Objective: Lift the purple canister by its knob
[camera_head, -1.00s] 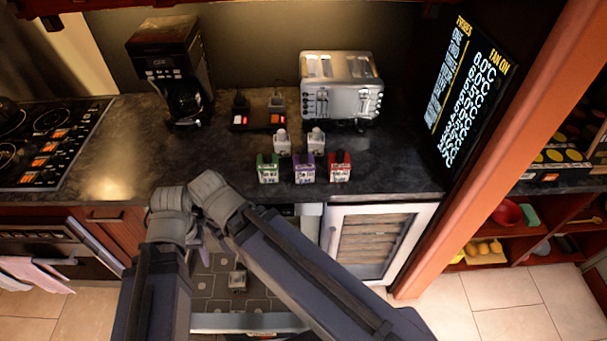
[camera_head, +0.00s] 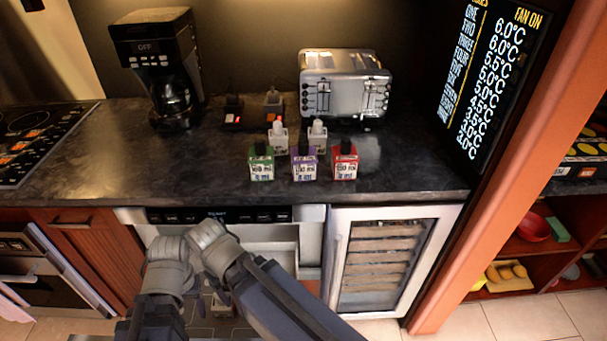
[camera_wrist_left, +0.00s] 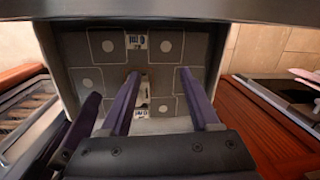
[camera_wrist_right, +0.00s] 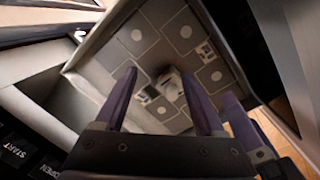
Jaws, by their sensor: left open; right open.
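The purple canister (camera_head: 304,166) stands upright on the dark countertop, between a green canister (camera_head: 261,165) and a red canister (camera_head: 344,164). Its dark knob (camera_head: 303,147) is on top. My left gripper (camera_wrist_left: 156,82) is open and empty in the left wrist view. My right gripper (camera_wrist_right: 158,74) is open and empty in the right wrist view. Both are below and left of the purple canister in the head view, over the open microwave drawer, close to each other. Their fingers are mostly hidden by my arms there. Neither wrist view shows the purple canister.
Two white-topped canisters (camera_head: 278,136) stand behind the row. A toaster (camera_head: 345,85) and a coffee maker (camera_head: 160,70) stand further back. The open drawer (camera_wrist_left: 70,70) holds a small pale object. A glass-door cooler (camera_head: 385,262) is at right. The counter's front left is clear.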

